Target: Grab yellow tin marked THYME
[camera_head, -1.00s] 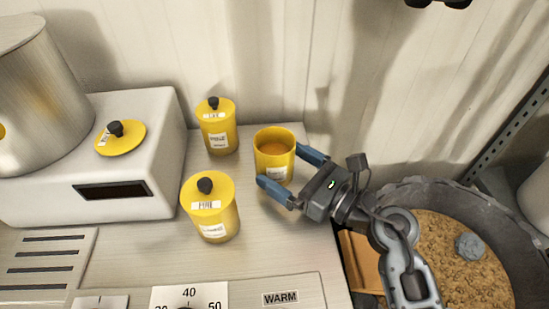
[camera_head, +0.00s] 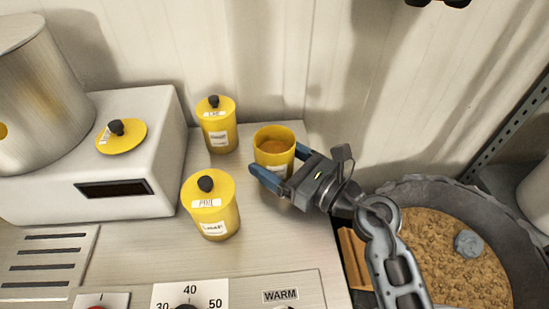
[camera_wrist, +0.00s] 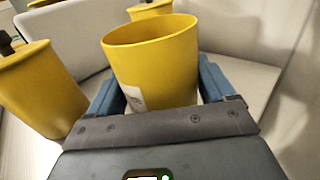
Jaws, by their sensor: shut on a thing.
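An open yellow tin (camera_head: 274,143) without a lid stands on the counter at the right, with brownish-orange contents inside. Its label is partly hidden and I cannot read THYME on it. My gripper (camera_head: 278,164) comes from the right and is shut on this tin, one blue finger on each side. In the wrist view the tin (camera_wrist: 155,65) sits upright between the fingers, with a white label low on its left. A loose yellow lid with a black knob (camera_head: 121,137) lies on the white box.
Two lidded yellow tins stand left of the held one: a rear tin (camera_head: 218,130) and a front tin (camera_head: 212,215). The white box (camera_head: 150,165) bears a metal pot (camera_head: 40,90). A dark-rimmed bin (camera_head: 520,230) is at the right. The wall is close behind.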

